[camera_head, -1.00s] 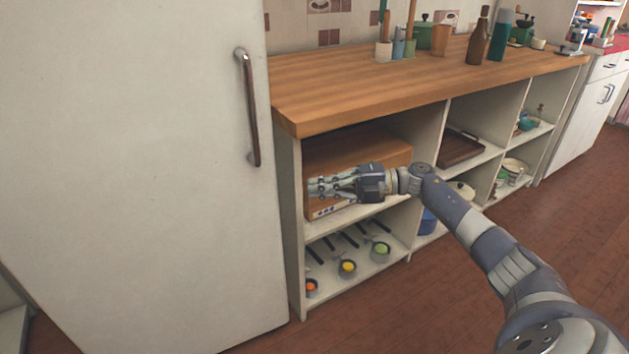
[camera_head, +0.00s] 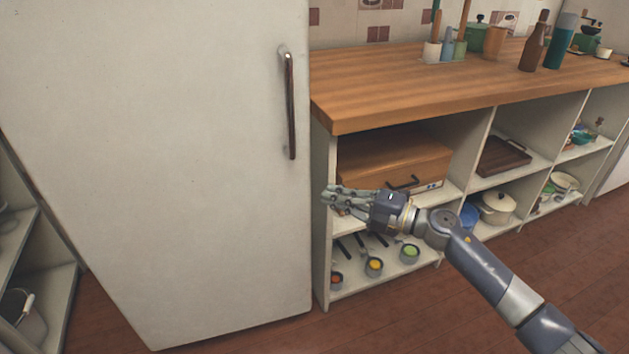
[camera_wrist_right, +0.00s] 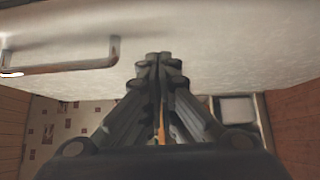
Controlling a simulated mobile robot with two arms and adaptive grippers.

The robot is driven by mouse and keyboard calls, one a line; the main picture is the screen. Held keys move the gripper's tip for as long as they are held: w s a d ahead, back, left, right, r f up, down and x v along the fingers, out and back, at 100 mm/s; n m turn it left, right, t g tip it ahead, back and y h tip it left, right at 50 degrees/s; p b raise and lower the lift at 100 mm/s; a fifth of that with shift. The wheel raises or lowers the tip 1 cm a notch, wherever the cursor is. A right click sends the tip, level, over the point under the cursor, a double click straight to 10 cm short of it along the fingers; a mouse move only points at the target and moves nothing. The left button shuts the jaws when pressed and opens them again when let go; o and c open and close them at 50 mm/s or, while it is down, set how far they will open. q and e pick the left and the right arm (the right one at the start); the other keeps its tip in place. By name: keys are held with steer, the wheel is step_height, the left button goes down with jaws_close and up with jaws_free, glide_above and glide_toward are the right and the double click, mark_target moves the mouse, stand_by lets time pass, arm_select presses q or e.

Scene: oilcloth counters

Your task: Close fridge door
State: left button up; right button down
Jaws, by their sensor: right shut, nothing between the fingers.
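The white fridge door (camera_head: 180,170) fills the left half of the head view. Its upright handle (camera_head: 290,105) is near its right edge. I cannot tell how far the door stands open. My right gripper (camera_head: 328,196) is shut and empty, just right of the door's edge and below the handle. In the right wrist view, the gripper's fingertips (camera_wrist_right: 158,58) overlap the pale door face (camera_wrist_right: 210,45), with the handle (camera_wrist_right: 70,66) to their left. Contact with the door cannot be told. My left gripper is not in view.
A wooden counter (camera_head: 410,89) with open shelves stands right of the fridge. A wooden box (camera_head: 395,160) and several small pans (camera_head: 374,267) are on its shelves. Another shelf unit (camera_head: 40,255) is at the far left. The brown floor (camera_head: 440,310) is clear in front.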

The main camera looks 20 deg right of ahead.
mark_target(293, 174)
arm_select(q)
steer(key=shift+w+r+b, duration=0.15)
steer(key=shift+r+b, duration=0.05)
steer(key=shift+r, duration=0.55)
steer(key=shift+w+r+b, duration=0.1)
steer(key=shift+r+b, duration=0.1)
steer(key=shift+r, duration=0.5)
arm_select(e)
steer(key=shift+w+a, duration=0.45)
steer(key=shift+w, duration=0.7)
steer(key=shift+w+a, duration=0.45)
steer(key=shift+w, duration=0.75)
steer(key=shift+w+a, duration=0.45)
steer(key=shift+w, duration=0.7)
